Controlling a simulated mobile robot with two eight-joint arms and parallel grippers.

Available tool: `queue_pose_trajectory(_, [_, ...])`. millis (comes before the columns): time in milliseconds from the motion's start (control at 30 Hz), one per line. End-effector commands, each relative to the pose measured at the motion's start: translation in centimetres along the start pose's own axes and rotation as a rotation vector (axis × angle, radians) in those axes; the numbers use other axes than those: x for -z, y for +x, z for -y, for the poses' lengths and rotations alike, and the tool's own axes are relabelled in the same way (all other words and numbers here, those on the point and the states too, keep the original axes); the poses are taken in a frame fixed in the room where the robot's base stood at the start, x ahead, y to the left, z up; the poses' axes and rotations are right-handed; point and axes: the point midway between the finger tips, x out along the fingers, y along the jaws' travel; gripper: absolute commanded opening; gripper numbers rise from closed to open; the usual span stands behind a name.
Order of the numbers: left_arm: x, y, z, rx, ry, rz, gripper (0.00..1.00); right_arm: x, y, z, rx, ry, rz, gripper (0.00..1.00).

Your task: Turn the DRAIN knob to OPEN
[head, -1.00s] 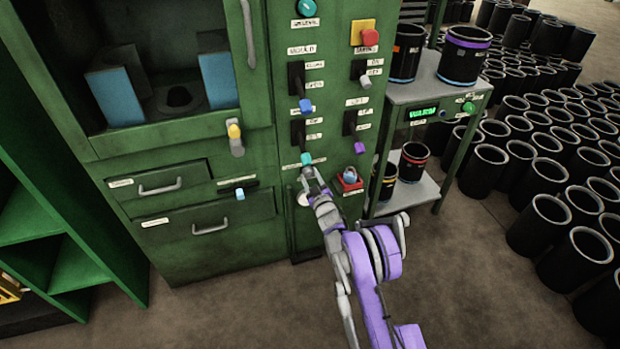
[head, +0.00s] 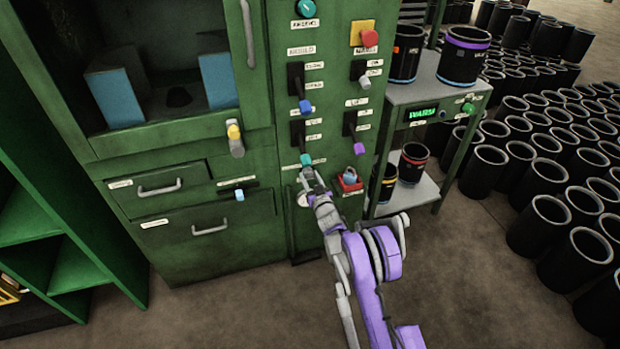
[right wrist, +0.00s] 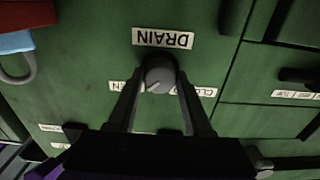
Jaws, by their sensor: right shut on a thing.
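The DRAIN knob (right wrist: 159,75) is a round grey knob on the green machine panel. In the right wrist view it sits between the fingertips of my right gripper (right wrist: 158,88), which is shut on it. A pale mark on the knob seems to point to the lower left, toward the partly hidden label ending in N (right wrist: 119,87). The CLOSED-side label (right wrist: 204,91) is partly covered on the right. The DRAIN label (right wrist: 163,38) appears upside down. In the head view my right gripper (head: 308,181) covers the knob. My left gripper is out of view.
A teal knob (head: 306,160) is just above my right gripper. A red-and-blue padlock-like part (head: 349,179) is to its right. Drawers (head: 205,226) are to the left. A metal cart (head: 400,203) with black sleeves stands at right, with open floor in front.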

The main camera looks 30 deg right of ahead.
Motion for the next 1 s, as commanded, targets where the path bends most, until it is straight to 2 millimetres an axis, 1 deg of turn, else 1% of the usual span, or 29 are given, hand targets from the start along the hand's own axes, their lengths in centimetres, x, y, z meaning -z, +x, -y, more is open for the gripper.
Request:
queue_pose_trajectory(300, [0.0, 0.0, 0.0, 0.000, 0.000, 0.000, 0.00, 0.0, 0.0, 0.0, 0.000, 0.004, 0.000, 0.00])
queue_pose_trajectory(333, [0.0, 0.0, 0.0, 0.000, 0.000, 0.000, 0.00, 0.0, 0.0, 0.0, 0.000, 0.004, 0.000, 0.54])
queue_pose_trajectory(467, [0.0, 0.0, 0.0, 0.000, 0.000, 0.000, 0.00, 0.0, 0.0, 0.0, 0.000, 0.003, 0.000, 0.77])
queue_pose_trajectory(500, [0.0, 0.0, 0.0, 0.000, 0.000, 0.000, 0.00, 0.0, 0.0, 0.0, 0.000, 0.003, 0.000, 0.80])
queue_pose_trajectory(733, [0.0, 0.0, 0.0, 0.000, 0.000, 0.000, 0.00, 0.0, 0.0, 0.0, 0.000, 0.002, 0.000, 0.80])
queue_pose_trajectory(833, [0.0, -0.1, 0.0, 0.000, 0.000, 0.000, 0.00, 0.0, -0.4, 0.0, 0.000, 0.002, 0.000, 0.80])
queue_pose_trajectory(933, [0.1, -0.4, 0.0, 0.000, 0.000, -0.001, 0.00, 0.1, -1.5, 0.0, 0.000, 0.002, -0.001, 0.80])
queue_pose_trajectory(1000, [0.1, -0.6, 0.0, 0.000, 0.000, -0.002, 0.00, 0.2, -2.8, 0.0, -0.001, 0.003, -0.001, 0.80])
